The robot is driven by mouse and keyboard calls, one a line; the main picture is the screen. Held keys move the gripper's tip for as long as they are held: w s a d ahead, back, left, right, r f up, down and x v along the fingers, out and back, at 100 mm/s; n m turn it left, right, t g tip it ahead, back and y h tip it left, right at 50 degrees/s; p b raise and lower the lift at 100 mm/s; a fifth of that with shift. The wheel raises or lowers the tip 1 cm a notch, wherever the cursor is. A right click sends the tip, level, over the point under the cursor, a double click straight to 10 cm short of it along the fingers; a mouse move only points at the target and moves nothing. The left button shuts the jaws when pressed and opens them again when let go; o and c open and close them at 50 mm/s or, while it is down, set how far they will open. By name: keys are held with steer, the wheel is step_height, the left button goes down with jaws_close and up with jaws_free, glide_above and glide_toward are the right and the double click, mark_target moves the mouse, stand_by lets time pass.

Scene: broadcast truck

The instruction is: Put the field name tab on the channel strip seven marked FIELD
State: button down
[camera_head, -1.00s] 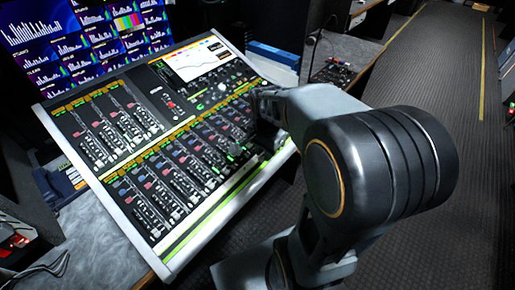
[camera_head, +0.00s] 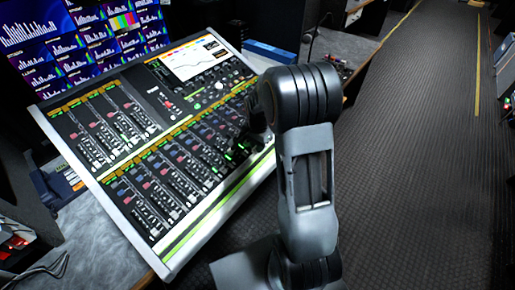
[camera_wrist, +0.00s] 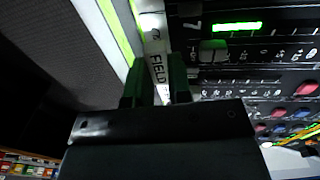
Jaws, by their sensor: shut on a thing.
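In the wrist view, my gripper (camera_wrist: 157,60) has its two dark fingers on either side of a white piece lettered FIELD, the field name tab (camera_wrist: 158,74). The fingers are shut on it. The tab lies in line with a white label band (camera_wrist: 151,18) along the console's edge; I cannot tell whether it touches the band. In the head view, the mixing console (camera_head: 165,135) stands tilted at left. My gripper is at its right front part, mostly hidden behind my arm. The strip's own FIELD marking cannot be made out.
A lit green bar (camera_wrist: 238,26) and fader slots lie right of the fingers in the wrist view. Monitors (camera_head: 85,40) stand behind the console. A blue box (camera_head: 270,52) is at the back. The dark floor (camera_head: 420,170) at right is open.

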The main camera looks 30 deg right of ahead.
steer(key=shift+f, duration=0.9)
steer(key=shift+f, duration=0.15)
steer(key=c, duration=1.1)
jaws_free()
steer(key=shift+o, duration=0.2)
steer(key=shift+r, duration=0.2)
